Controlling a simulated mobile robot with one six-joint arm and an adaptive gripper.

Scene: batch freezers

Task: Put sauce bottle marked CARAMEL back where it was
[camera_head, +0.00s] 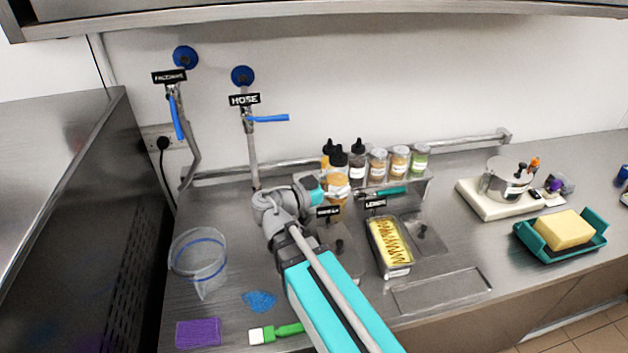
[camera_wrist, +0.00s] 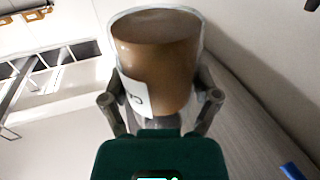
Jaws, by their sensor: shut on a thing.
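My gripper (camera_head: 334,192) is shut on a caramel-brown sauce bottle (camera_head: 338,182) with a black nozzle cap. The bottle is in front of the left end of the small steel shelf (camera_head: 410,190) at the back wall. In the wrist view my gripper's fingers (camera_wrist: 160,105) are on either side of the brown bottle (camera_wrist: 158,62). Its white label is only partly visible, and its name cannot be read.
Jars (camera_head: 399,161) fill the shelf to the right. Below are a tub of yellow ice cream (camera_head: 392,250) and steel lids (camera_head: 425,235).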

